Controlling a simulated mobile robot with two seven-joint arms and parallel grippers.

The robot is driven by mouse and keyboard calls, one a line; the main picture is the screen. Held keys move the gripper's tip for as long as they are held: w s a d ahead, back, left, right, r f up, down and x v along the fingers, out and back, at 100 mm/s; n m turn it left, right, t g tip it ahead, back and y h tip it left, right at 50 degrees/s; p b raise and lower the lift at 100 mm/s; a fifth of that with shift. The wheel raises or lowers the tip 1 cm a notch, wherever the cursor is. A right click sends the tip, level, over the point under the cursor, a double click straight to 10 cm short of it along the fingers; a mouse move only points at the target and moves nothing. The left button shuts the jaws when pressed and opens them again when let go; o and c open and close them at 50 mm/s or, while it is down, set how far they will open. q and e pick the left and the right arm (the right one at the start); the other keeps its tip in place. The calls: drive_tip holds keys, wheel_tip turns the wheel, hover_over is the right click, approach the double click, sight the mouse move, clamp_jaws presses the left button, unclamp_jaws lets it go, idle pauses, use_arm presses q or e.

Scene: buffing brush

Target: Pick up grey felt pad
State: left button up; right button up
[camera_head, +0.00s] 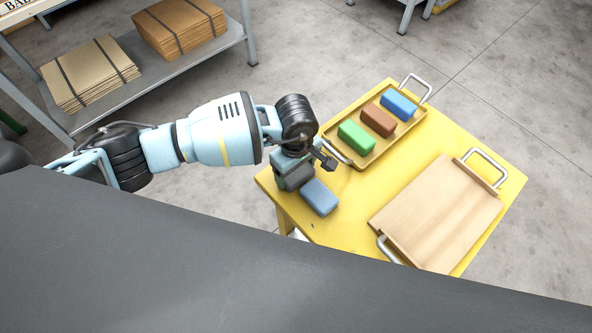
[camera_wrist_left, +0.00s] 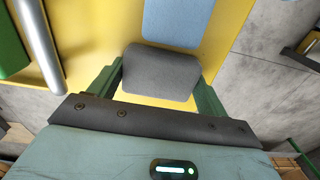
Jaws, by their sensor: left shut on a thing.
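The grey felt pad (camera_wrist_left: 158,73) is a dark grey rounded block between the two green fingers of my left gripper (camera_wrist_left: 158,90) in the wrist view. The fingers are shut on its sides. In the head view my left gripper (camera_head: 295,178) points down over the left corner of the yellow table (camera_head: 345,218) and largely hides the pad. I cannot tell whether the pad touches the table. A light blue-grey block (camera_head: 319,197) lies on the table just beside the gripper; it also shows above the pad in the wrist view (camera_wrist_left: 178,22). My right gripper is not in view.
A yellow tray (camera_head: 364,160) with metal handles holds a green block (camera_head: 356,137), a brown block (camera_head: 378,120) and a blue block (camera_head: 399,104), close behind the gripper. A wooden board (camera_head: 437,213) with metal handles lies at the right. A shelf (camera_head: 150,88) with cardboard stands at upper left.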

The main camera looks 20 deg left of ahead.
sight(300, 173)
use_arm(q)
drive_tip(key=shift+r, duration=0.5)
drive_tip(key=r, duration=0.1)
drive_tip(key=d+r, duration=0.1)
drive_tip(key=shift+s+d+r, duration=0.1)
drive_tip(key=shift+s+r, duration=0.15)
drive_tip(key=shift+r, duration=0.05)
drive_tip(key=s+d, duration=0.2)
drive_tip(key=d, duration=0.2)
drive_tip(key=s+d+r+b, duration=0.1)
drive_tip(key=s+d, duration=0.1)
drive_tip(key=d, duration=0.3)
drive_tip(key=s+d+b, duration=0.1)
drive_tip(key=s+d, duration=0.1)
drive_tip(key=d, duration=0.2)
drive_tip(key=shift+d+r, duration=0.2)
drive_tip(key=shift+d, duration=0.05)
